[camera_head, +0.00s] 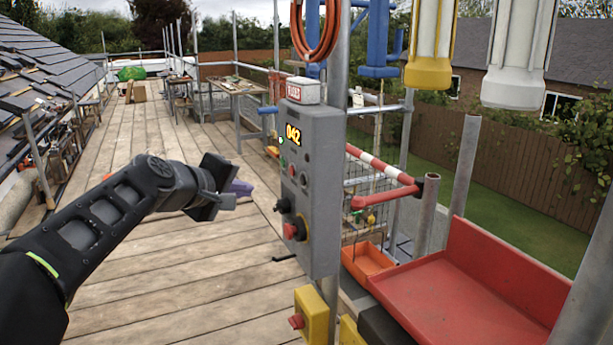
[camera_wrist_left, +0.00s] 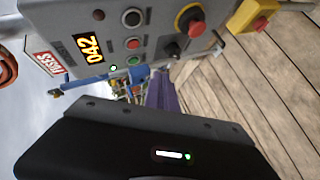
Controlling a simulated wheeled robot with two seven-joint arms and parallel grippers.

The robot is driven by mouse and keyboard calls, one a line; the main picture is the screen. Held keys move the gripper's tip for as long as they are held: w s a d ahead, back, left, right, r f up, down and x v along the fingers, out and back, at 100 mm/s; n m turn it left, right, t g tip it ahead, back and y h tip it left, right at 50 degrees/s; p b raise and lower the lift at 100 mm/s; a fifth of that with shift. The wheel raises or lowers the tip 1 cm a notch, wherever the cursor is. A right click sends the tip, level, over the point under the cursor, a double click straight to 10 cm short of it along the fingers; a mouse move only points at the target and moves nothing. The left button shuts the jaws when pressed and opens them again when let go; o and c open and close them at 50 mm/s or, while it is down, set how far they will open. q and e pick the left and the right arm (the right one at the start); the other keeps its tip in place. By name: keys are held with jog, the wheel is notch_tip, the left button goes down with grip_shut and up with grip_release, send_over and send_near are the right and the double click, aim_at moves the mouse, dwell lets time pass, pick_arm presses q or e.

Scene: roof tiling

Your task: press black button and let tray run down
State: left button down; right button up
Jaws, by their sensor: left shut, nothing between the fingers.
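A grey control box (camera_head: 322,190) stands on a pole, with a lit "042" display. In the left wrist view, its black button (camera_wrist_left: 131,17) has a pale ring and sits beside a red and a green button. The black button also shows in the head view (camera_head: 303,178). My left gripper (camera_head: 240,187) is left of the box, apart from it, with purple fingertips (camera_wrist_left: 162,92) shut and empty. A red tray (camera_head: 480,285) is at the lower right and a smaller orange tray (camera_head: 367,260) is behind it. My right gripper is out of view.
The box also has a black knob (camera_head: 281,206) and a red mushroom button (camera_head: 297,229). A yellow box with a red button (camera_head: 312,318) stands below. A red-and-white bar (camera_head: 375,163) is behind. The plank deck (camera_head: 170,260) is clear at the left.

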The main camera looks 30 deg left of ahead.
aim_at(303, 180)
pick_arm(q)
jog(key=w+d+p, duration=0.5)
jog(key=w+p, duration=0.1)
jog(key=shift+w+d, duration=0.25)
jog(key=shift+d, duration=0.15)
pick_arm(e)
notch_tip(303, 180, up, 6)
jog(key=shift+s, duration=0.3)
pick_arm(q)
jog(key=shift+r, duration=0.1)
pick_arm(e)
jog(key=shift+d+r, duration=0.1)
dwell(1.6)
pick_arm(q)
jog(key=shift+w+d+p, duration=0.2)
jog(key=shift+w+p, duration=0.1)
jog(key=shift+p, duration=0.25)
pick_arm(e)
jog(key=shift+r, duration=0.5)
